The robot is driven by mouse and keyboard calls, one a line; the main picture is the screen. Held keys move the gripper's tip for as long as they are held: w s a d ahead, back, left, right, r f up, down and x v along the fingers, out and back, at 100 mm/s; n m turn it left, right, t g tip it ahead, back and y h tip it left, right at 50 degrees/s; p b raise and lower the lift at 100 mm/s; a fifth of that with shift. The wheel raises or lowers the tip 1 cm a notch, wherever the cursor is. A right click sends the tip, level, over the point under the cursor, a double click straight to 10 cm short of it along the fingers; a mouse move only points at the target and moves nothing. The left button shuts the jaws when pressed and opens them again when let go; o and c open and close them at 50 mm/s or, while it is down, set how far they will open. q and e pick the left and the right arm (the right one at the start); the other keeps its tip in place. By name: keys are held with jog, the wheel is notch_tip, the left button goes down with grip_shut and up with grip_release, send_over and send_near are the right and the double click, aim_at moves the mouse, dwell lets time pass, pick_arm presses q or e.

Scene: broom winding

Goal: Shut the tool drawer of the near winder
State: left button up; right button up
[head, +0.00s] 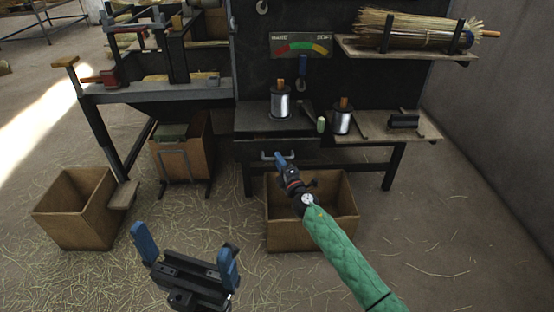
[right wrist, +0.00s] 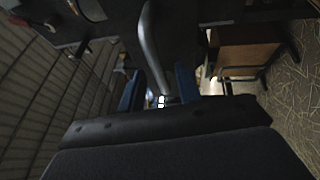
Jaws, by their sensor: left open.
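The near winder's tool drawer (head: 250,152) is a dark front under the left end of the dark bench. No drawer interior shows in the head view, and I cannot tell how far out it stands. Its grey bar handle (head: 267,155) also shows large in the right wrist view (right wrist: 150,50). My right gripper (head: 281,159) is at the handle; its blue fingers (right wrist: 160,88) stand apart on either side of the bar, with a gap visible. Whether they touch it is unclear. My left gripper (head: 186,252) is open and empty, low over the straw-strewn floor.
A cardboard box (head: 311,229) stands below the drawer, under my right forearm. Another box (head: 75,215) stands at left. Wire spools (head: 280,104) (head: 342,121) are on the bench and its side shelf (head: 385,131). A broom bundle (head: 415,31) lies on the upper shelf. Floor at right is clear.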

jog(key=shift+x, duration=1.1)
jog(key=shift+c, duration=0.4)
grip_shut()
jog(key=shift+w, duration=0.1)
